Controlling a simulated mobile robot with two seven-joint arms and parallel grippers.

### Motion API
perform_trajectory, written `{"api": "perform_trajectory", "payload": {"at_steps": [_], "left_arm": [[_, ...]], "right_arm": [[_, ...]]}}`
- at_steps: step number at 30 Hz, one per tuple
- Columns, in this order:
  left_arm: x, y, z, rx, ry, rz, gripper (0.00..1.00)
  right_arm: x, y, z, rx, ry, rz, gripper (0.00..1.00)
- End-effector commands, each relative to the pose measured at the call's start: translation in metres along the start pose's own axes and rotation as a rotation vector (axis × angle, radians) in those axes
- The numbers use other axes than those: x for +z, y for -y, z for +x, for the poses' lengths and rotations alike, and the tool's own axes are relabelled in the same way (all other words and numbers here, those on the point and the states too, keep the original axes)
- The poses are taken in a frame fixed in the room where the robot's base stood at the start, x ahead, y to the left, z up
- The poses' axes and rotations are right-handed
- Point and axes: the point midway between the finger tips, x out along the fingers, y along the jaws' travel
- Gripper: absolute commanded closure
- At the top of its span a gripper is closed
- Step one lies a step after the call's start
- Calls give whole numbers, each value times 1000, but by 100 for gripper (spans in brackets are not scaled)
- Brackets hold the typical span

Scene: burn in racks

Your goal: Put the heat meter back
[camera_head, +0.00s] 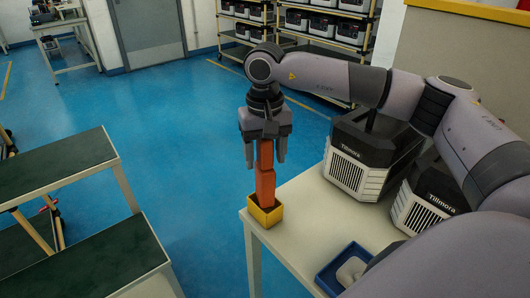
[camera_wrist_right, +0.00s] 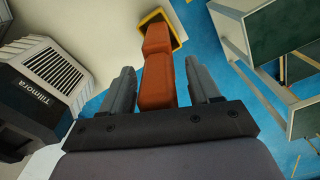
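The orange heat meter (camera_head: 265,184) stands nearly upright with its lower end inside a small yellow holder (camera_head: 264,216) at the near left corner of the white table. My right gripper (camera_head: 265,161) points down over it, with a finger on each side of its upper part. In the right wrist view the heat meter (camera_wrist_right: 157,75) lies between the two fingers (camera_wrist_right: 161,80), with gaps showing on both sides, so the gripper is open around it. The yellow holder (camera_wrist_right: 176,24) shows beyond it there. My left gripper is not in view.
Two black-and-white Tillmora units (camera_head: 358,160) (camera_head: 421,208) stand on the white table (camera_head: 304,214) to the right. A blue tray (camera_head: 328,276) holds a pale object at the front. Dark-topped benches (camera_head: 62,162) stand left. Open blue floor lies between.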

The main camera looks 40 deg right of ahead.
Motion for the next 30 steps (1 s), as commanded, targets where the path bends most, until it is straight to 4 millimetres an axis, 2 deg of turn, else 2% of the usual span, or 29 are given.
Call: {"api": "perform_trajectory", "payload": {"at_steps": [7, 12, 24, 30], "left_arm": [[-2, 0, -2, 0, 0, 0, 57], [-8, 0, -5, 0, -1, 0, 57], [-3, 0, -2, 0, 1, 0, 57], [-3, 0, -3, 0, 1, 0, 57]], "right_arm": [[0, 0, -4, 0, -1, 0, 38], [-1, 1, -21, -3, -3, 0, 38], [-1, 1, -108, -2, -3, 0, 38], [0, 1, -129, 0, -1, -1, 38]]}}
